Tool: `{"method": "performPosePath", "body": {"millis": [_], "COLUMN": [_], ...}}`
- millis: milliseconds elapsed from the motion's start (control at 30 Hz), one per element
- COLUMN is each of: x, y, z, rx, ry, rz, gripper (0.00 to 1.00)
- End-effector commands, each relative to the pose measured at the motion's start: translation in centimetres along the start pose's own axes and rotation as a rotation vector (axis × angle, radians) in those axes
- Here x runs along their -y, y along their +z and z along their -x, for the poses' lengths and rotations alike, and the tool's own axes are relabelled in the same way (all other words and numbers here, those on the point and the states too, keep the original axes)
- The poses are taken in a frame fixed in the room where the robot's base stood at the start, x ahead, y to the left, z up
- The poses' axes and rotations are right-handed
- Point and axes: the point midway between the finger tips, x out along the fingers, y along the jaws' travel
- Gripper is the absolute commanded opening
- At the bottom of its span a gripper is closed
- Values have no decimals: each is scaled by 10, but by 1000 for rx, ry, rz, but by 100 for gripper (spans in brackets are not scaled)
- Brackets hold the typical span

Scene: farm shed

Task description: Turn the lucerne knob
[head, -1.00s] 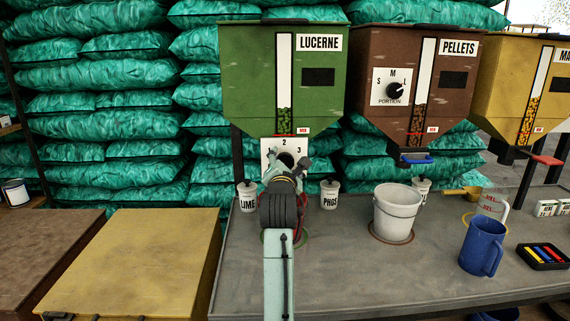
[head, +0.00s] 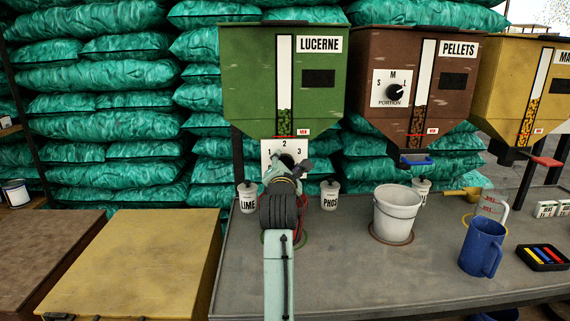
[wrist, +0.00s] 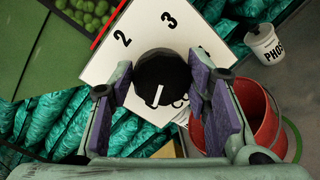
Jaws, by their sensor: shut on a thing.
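The lucerne hopper (head: 250,80) is green and carries the label LUCERNE. Below it is a white dial plate (head: 269,149) numbered 1, 2, 3, which also shows tilted in the wrist view (wrist: 193,30). The round black lucerne knob (wrist: 162,85) has a white pointer line. In the wrist view the line points down and slightly left, away from the numbers 2 and 3. My gripper (wrist: 158,93) is shut on the knob, with a purple pad on each side. In the head view my gripper (head: 287,163) hides most of the knob.
A red bucket (wrist: 258,115) stands on the bench below the hopper, mostly behind my arm. Tubs labelled LIME (head: 248,197) and PHOS (head: 330,195) flank it. A white bucket (head: 397,213) and a blue jug (head: 482,248) stand to the right. The bench front is clear.

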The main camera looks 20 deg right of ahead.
Motion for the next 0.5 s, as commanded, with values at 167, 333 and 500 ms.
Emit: {"method": "performPosePath", "body": {"millis": [167, 333, 500], "x": [1, 1, 2], "y": [0, 1, 1], "z": [-1, -1, -1], "rx": [-12, -23, -34], "ry": [-16, -27, -41], "rz": [-111, -260, -422], "gripper": [16, 16, 16]}}
